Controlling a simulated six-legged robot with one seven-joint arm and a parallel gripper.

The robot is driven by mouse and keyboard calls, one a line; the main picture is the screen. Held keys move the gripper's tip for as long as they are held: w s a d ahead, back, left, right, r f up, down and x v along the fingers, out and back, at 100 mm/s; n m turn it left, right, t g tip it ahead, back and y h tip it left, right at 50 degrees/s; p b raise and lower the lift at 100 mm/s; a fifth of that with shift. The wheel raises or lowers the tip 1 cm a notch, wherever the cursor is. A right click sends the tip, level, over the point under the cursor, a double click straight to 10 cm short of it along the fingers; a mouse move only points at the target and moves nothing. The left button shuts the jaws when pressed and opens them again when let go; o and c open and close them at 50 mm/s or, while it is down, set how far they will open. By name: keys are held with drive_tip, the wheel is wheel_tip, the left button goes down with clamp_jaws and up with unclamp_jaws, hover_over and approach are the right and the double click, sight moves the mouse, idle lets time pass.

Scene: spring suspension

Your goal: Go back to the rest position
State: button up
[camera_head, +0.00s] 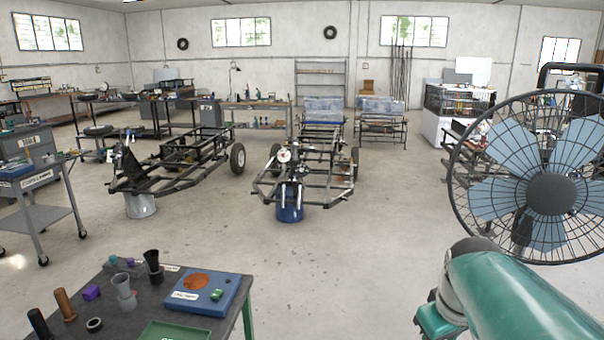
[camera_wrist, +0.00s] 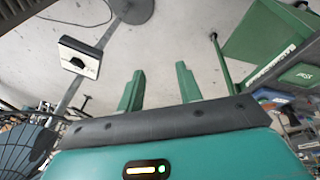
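My gripper (camera_wrist: 160,88) shows in the wrist view with its two green fingers apart and nothing between them. Behind the fingers is bare pale floor. In the head view my green arm fills the lower right corner; the fingertips cannot be made out there. My arm is to the right of the near workbench (camera_head: 128,292) and in front of the large fan (camera_head: 552,193). The fan also shows at the lower left of the wrist view (camera_wrist: 22,145).
The near workbench carries a blue tray (camera_head: 208,293), a green tray (camera_head: 176,331) and several cylindrical parts. Two vehicle frames (camera_head: 175,165) (camera_head: 305,170) stand mid-room. A trolley (camera_head: 45,205) stands at left. The floor between bench, frames and fan is clear.

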drive_tip(key=s+a+m+t+y, duration=0.1)
drive_tip(key=s+a+m+t, duration=0.1)
drive_tip(key=s+a, duration=0.6)
drive_tip(key=a, duration=0.4)
drive_tip(key=shift+s+r, duration=0.3)
drive_tip(key=shift+r, duration=0.1)
